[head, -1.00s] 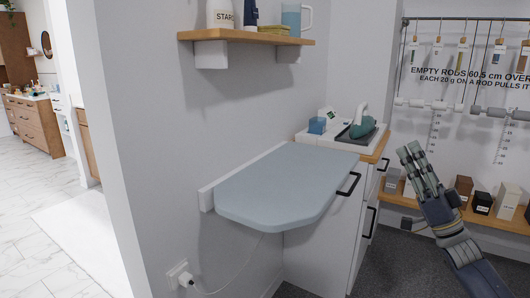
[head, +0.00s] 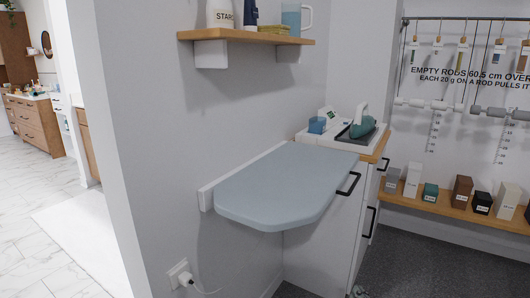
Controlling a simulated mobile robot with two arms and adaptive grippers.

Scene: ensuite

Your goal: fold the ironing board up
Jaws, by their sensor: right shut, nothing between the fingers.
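The ironing board (head: 285,185) is a pale blue-grey padded shelf with cut front corners. It stands out level from a white strip on the grey wall, so it is unfolded. Its underside and any support are hidden. Only a small tip of my right gripper (head: 359,292) shows at the bottom edge, below and right of the board and apart from it. It is shut and empty. My left gripper is not in view.
A white cabinet (head: 325,238) with black handles stands right behind the board, with a teal iron (head: 362,127) on top. A wooden shelf (head: 246,37) with containers hangs above. A socket with a plug (head: 182,277) is low on the wall. Dark floor (head: 430,260) lies clear at right.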

